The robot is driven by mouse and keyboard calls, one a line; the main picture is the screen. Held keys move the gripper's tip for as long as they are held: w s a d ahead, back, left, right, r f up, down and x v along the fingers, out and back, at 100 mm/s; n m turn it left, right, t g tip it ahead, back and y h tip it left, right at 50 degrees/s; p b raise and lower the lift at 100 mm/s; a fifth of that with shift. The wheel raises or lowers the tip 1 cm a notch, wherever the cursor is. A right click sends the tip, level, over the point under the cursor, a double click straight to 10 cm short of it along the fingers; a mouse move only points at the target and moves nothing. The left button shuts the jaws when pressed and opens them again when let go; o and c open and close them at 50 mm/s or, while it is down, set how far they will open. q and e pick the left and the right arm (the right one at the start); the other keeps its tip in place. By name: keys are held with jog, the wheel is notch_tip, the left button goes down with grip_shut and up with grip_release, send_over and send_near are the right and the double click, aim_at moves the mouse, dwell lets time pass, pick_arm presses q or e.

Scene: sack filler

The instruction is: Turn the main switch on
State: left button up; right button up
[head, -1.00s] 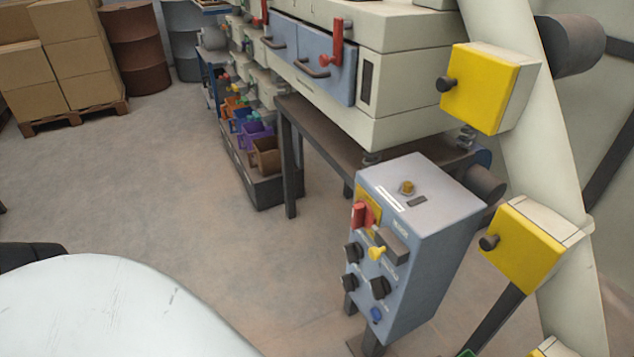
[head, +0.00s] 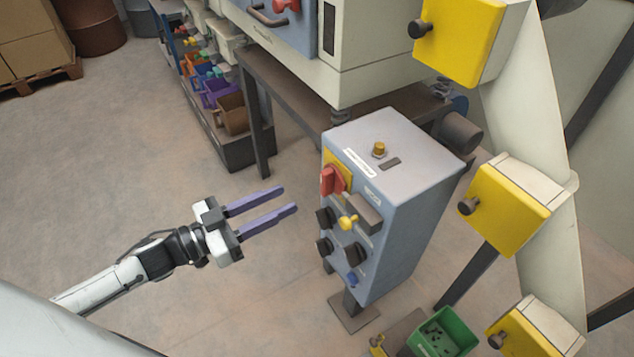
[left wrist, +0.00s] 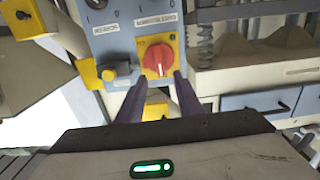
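The main switch is a red rotary handle (head: 333,181) on a yellow plate, at the upper left of the front of a blue-grey control box (head: 400,215). In the left wrist view the red switch (left wrist: 156,60) sits just beyond the fingertips, roughly between them. My left gripper (head: 289,199) is open and empty, its two purple fingers pointing at the box with a gap left before the switch. My right gripper is in neither view.
A yellow knob (head: 348,222), several black knobs (head: 355,254) and a blue button (head: 352,280) sit below the switch. A green bin (head: 443,332) stands right of the box's foot. Yellow boxes (head: 507,208) line a pale post.

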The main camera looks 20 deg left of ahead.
aim_at(321, 182)
pick_arm(q)
jog(key=x, duration=1)
jog(key=shift+r, duration=0.1)
grip_shut()
